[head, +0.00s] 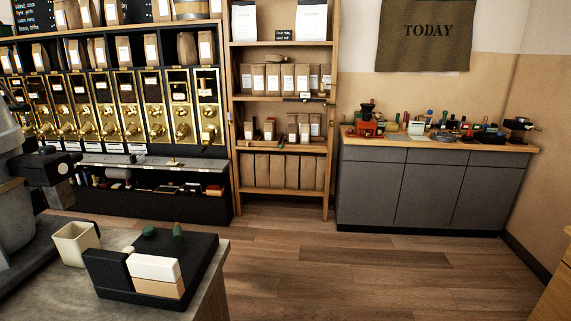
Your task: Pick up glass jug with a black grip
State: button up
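I cannot make out a glass jug with a black grip anywhere in the head view. Small items crowd the far grey cabinet's wooden top (440,142), too small to tell apart with certainty. My gripper cannot be made out in this view.
A near counter (215,290) at lower left holds a cream cup (76,243) and a black tray (205,262) with a white-and-tan block (155,272). Gravity bins (130,105) and a wooden bag shelf (232,150) line the back. The wooden floor (350,265) is clear.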

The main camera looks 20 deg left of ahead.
aim_at(137, 156)
jog(key=i+l+u, duration=0.25)
jog(key=i, duration=1.15)
jog(key=i+l+u, duration=0.1)
jog(key=i+u, duration=0.15)
jog(key=i, duration=1.5)
jog(key=i+j+u, duration=0.15)
jog(key=i+u, duration=0.75)
jog(key=i, duration=0.15)
jog(key=i+l+u, duration=0.3)
jog(key=i+u, duration=0.15)
jog(key=i+l+u, duration=0.1)
jog(key=i+u, duration=0.35)
jog(key=i, duration=0.25)
jog(key=i+j+z, duration=0.1)
jog(key=i+j, duration=0.5)
jog(key=i+j+z, duration=0.15)
jog(key=j, duration=0.35)
jog(key=i+j+z, duration=0.1)
jog(key=i+j, duration=0.5)
jog(key=j, duration=0.2)
jog(key=i+j+z, duration=0.15)
jog(key=j, duration=0.3)
jog(key=i, duration=0.1)
